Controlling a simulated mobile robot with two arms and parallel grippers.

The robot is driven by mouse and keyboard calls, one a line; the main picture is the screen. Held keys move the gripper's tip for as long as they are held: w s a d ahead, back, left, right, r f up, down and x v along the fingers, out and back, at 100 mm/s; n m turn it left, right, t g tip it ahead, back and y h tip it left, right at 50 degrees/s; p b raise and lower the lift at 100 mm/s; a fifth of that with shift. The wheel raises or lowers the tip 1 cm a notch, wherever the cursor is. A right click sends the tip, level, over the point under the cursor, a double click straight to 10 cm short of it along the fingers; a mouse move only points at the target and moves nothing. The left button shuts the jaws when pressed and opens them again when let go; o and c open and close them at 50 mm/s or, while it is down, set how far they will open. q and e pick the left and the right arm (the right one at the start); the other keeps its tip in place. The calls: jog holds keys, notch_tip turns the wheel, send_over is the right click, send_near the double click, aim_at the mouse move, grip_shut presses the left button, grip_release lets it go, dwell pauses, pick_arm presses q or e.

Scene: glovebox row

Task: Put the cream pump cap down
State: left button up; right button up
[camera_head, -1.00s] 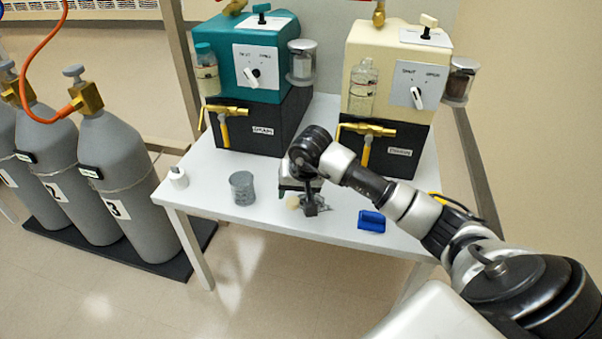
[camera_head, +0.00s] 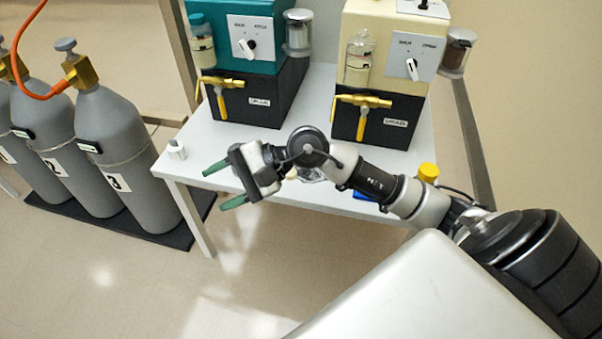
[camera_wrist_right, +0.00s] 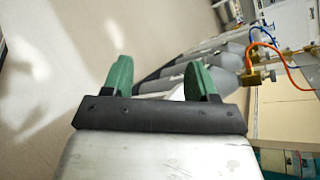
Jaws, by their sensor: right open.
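My right gripper (camera_head: 218,187) is open, its green fingers spread and pointing left past the table's front edge. In the right wrist view the gripper (camera_wrist_right: 158,78) has nothing between its fingers. The cream pump (camera_head: 388,50) stands at the back right of the white table (camera_head: 192,172), with a clear bottle (camera_head: 358,62) on its front that seems to have no cap. I cannot clearly make out the cream cap; a small cream patch showed on the table earlier, and my right arm now covers most of that spot. My left gripper is out of view.
A teal pump (camera_head: 258,42) stands left of the cream one. A small white item (camera_head: 176,150) sits at the table's left corner. A blue item (camera_head: 364,196) is mostly hidden behind my arm. Grey gas cylinders (camera_head: 113,160) stand on the floor at left.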

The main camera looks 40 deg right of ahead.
notch_tip(320, 180, up, 7)
jog(key=s+m+t+y, duration=0.1)
jog(key=m+t+y, duration=0.1)
jog(key=m+t, duration=1.5)
jog(key=s+d+f+m+g+h, duration=0.2)
jog(key=d+f+m+g+h, duration=0.4)
jog(key=m, duration=1.1)
jog(key=s+d+f+m+g+h, duration=0.1)
jog(key=s+d+f+m+h, duration=0.15)
jog(key=f+m+h, duration=1.05)
jog(key=s+a+f+m+g+y, duration=0.2)
jog(key=s+m+g+y, duration=0.3)
jog(key=s+m+g, duration=0.2)
jog(key=s+m, duration=0.2)
jog(key=m, duration=0.1)
jog(key=shift+s+a, duration=0.15)
jog(key=shift+s, duration=0.05)
